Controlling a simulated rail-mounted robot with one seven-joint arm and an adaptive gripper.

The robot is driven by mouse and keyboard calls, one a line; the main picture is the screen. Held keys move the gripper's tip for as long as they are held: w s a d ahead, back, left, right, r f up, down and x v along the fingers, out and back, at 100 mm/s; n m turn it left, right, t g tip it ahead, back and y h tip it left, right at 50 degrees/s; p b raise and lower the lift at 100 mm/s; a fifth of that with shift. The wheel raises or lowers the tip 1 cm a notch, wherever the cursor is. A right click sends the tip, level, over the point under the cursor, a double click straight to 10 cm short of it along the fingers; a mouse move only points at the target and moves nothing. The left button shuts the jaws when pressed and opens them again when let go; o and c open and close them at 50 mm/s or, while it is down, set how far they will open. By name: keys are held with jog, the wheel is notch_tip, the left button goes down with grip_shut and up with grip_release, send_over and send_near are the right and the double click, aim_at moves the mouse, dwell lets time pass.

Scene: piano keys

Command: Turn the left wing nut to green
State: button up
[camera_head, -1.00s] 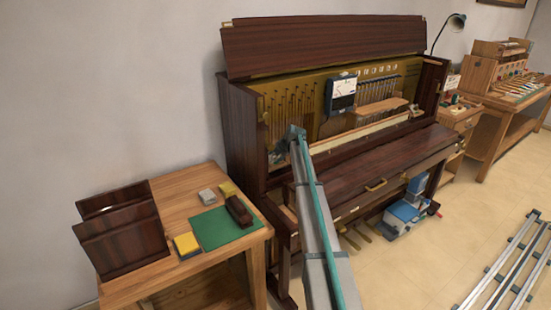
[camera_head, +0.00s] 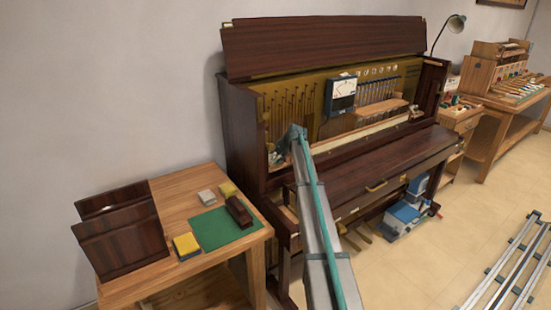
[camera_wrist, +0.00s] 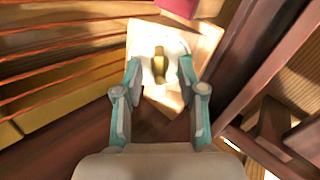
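A brass wing nut (camera_wrist: 161,65) stands on a pale wooden block (camera_wrist: 200,40) at the upper middle of the wrist view. My gripper (camera_wrist: 160,68) has its two teal-sided fingers spread, one to each side of the nut. Whitish shapes lie close beside the nut, and I cannot tell whether the fingers touch it. No green mark shows near the nut. In the head view, my arm reaches the left end of the open upright piano (camera_head: 243,130). My gripper and the nut are hidden there behind my arm.
A red part (camera_wrist: 178,8) is at the top. A meter box (camera_head: 341,92) sits on the piano, and a side table (camera_head: 175,195) stands at left.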

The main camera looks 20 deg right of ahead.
grip_shut()
jog(key=shift+f, duration=0.1)
jog(key=shift+f+n+b, duration=0.1)
jog(key=shift+n+b, duration=0.2)
jog(key=shift+b, duration=0.3)
jog(key=n+b, duration=0.2)
jog(key=b, duration=0.1)
jog(key=shift+r+n+b, duration=0.2)
jog(key=shift+n+b, duration=0.1)
jog(key=shift+n, duration=0.2)
jog(key=shift+f+b, duration=0.1)
jog(key=shift+b, duration=0.2)
